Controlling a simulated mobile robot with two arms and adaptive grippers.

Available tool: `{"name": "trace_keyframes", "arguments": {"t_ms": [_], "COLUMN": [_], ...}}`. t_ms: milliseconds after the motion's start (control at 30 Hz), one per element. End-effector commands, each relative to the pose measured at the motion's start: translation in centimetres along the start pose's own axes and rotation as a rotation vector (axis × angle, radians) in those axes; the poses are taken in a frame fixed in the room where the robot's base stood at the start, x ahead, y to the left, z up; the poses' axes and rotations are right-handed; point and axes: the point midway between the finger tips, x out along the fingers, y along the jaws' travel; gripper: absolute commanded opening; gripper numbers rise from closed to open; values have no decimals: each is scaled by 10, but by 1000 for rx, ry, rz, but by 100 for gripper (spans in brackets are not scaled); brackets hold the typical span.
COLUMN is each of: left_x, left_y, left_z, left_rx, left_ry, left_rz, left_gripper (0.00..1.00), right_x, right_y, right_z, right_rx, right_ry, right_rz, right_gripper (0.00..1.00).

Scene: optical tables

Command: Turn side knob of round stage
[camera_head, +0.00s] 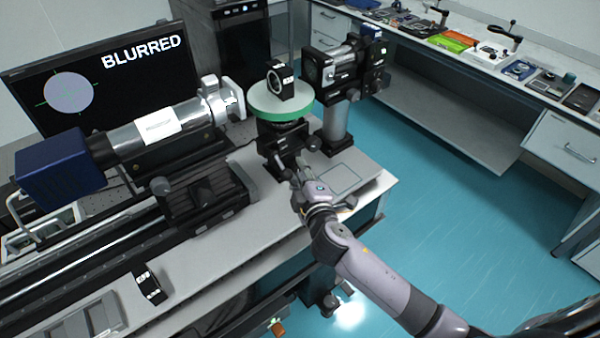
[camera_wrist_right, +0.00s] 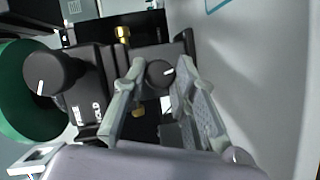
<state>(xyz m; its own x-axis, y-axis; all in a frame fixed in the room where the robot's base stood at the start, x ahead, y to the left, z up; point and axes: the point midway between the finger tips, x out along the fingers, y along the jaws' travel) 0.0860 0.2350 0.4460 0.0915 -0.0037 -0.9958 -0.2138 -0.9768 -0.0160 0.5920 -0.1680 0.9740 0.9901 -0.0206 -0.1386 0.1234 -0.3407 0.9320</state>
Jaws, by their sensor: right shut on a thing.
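The round stage (camera_head: 281,102) has a white top and a green rim, and stands on a black mount on the optical table. A black ring-shaped holder (camera_head: 281,80) stands on it. My right gripper (camera_head: 290,178) reaches the base of the stage from the front. A larger black knob with a white mark (camera_wrist_right: 50,80) is to the left, by the green rim (camera_wrist_right: 22,110). My left gripper is not in view.
A monitor (camera_head: 110,75) reads "BLURRED". A silver tube with a blue camera (camera_head: 62,168) lies on the left. A black optical unit on a post (camera_head: 345,65) stands behind the stage. A side bench (camera_head: 470,75) holds several items, and the blue floor right of the table is clear.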

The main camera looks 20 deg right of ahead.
Motion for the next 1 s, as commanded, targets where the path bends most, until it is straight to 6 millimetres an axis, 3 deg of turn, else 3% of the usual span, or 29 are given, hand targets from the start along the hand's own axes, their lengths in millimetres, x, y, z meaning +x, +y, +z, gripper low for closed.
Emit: {"name": "trace_keyframes", "arguments": {"t_ms": [300, 333, 600, 1000], "left_x": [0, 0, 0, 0], "left_y": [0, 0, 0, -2], "left_z": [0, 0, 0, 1], "left_rx": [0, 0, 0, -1], "left_ry": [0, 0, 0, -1], "left_rz": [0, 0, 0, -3], "left_gripper": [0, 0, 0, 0], "right_x": [0, 0, 0, -6], "right_y": [0, 0, 0, -1], "right_z": [-1, -1, -1, 0], "right_rx": [0, 0, 0, 0], "right_ry": [3, 3, 2, 0], "right_rz": [1, 1, 0, -2], "right_gripper": [0, 27, 45, 46]}}
